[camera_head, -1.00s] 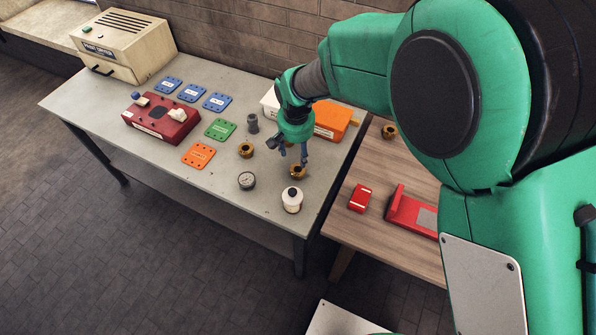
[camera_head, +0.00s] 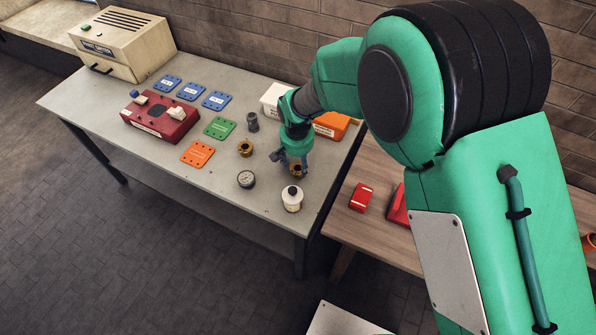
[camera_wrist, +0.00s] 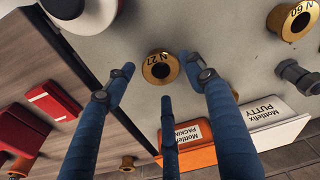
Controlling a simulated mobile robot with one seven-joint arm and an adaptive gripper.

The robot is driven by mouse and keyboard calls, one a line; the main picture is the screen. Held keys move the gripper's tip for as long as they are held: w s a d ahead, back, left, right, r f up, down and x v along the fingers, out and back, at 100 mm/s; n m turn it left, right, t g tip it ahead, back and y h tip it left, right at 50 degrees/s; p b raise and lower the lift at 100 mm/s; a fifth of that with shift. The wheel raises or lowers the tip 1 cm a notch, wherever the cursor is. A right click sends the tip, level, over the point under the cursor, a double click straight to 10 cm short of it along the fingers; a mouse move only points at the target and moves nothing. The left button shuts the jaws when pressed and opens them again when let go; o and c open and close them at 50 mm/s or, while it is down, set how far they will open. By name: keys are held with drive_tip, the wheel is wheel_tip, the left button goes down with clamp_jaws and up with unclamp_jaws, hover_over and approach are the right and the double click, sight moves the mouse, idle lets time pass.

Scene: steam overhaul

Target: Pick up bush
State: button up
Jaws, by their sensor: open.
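A brass flanged bush marked N 27 (camera_wrist: 172,68) stands on the grey bench. In the head view this bush (camera_head: 297,172) is partly behind my gripper (camera_head: 291,158). In the wrist view my gripper (camera_wrist: 158,78) has its three blue fingers spread, with the bush between and beyond the fingertips. Nothing is held, and I cannot tell whether a finger touches it. A second brass bush marked N 60 (camera_wrist: 284,22) stands farther left on the bench in the head view (camera_head: 245,148). A third bush (camera_wrist: 127,162) shows small on the wooden table.
An orange Mottlefix packing box (camera_wrist: 195,152) and a white putty box (camera_wrist: 278,125) lie behind. A dark fitting (camera_head: 252,122) is near. A wooden table (camera_head: 342,230) adjoins the bench, bearing red items.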

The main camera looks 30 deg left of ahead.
sight(298, 168)
idle(0.3)
drive_tip(key=shift+w+a+f+b, duration=0.15)
drive_tip(key=shift+f+b, duration=0.1)
drive_tip(key=shift+f, duration=0.6)
drive_tip(key=shift+w+d+f+b, duration=0.15)
drive_tip(key=shift+f+b, duration=0.15)
drive_tip(key=shift+f, duration=0.55)
drive_tip(key=shift+w+a+f+b, duration=0.15)
drive_tip(key=shift+f+b, duration=0.1)
drive_tip(key=shift+f, duration=0.6)
drive_tip(key=c, duration=1.3)
drive_tip(key=shift+r, duration=0.1)
drive_tip(key=shift+r+p, duration=1.1)
drive_tip(key=shift+r, duration=3.85)
